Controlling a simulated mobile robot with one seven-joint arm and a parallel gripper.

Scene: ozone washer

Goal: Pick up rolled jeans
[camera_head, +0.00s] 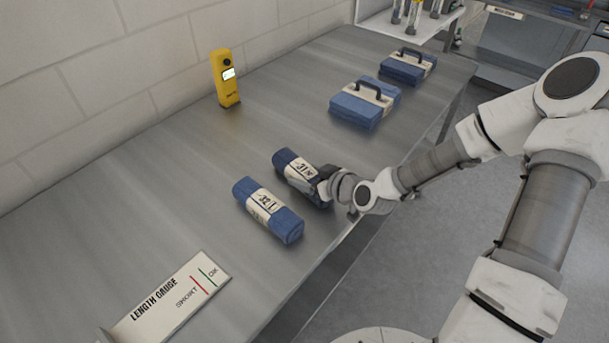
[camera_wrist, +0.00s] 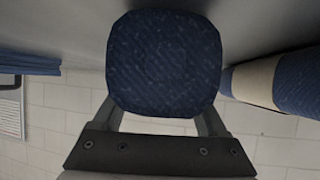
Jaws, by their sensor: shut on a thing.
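Two dark blue jeans rolls with cream printed bands are on the grey table in the head view. My gripper (camera_head: 322,186) is at the near end of the farther jeans roll (camera_head: 288,163) and shut on it. In the wrist view the round end of this held roll (camera_wrist: 163,62) fills the middle, between the two fingers. The fingertips are hidden there. Whether the held roll touches the table is unclear. The nearer jeans roll (camera_head: 282,226), its band reading "32", lies beside it, apart from my gripper. It also shows at the right of the wrist view (camera_wrist: 292,80).
A white length gauge board (camera_head: 178,300) lies at the front left. A yellow handheld device (camera_head: 224,80) stands near the wall. Two blue bundles with dark handles, a nearer one (camera_head: 350,108) and a farther one (camera_head: 401,70), are farther along the table (camera_head: 150,200). The middle is clear.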

